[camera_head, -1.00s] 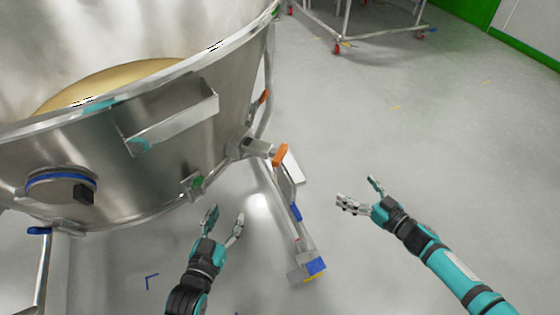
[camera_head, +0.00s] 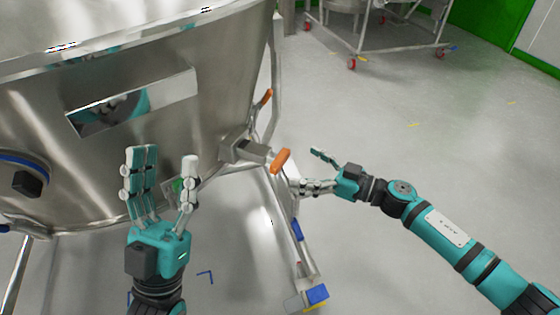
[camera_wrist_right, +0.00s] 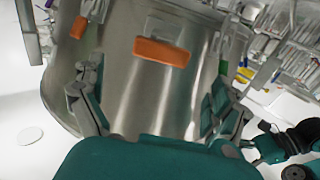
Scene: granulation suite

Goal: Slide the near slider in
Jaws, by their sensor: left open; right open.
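The near slider (camera_head: 251,149) is a grey metal bar sticking out from a bracket on the steel vessel, with an orange end (camera_head: 280,161). An orange end also shows between the fingers in the right wrist view (camera_wrist_right: 161,52). My right gripper (camera_head: 308,170) is open just right of the orange end, its fingers pointing left at it; I cannot tell whether they touch. My left gripper (camera_head: 166,155) is open and empty, raised in front of the vessel wall, left of the slider. A second orange-ended part (camera_head: 266,97) shows behind, farther along the vessel.
The large steel vessel (camera_head: 225,80) fills the left. Its leg frame (camera_head: 305,265), with a blue foot piece, stands below the slider. A wheeled metal frame (camera_head: 385,48) stands at the back. The grey floor on the right is clear.

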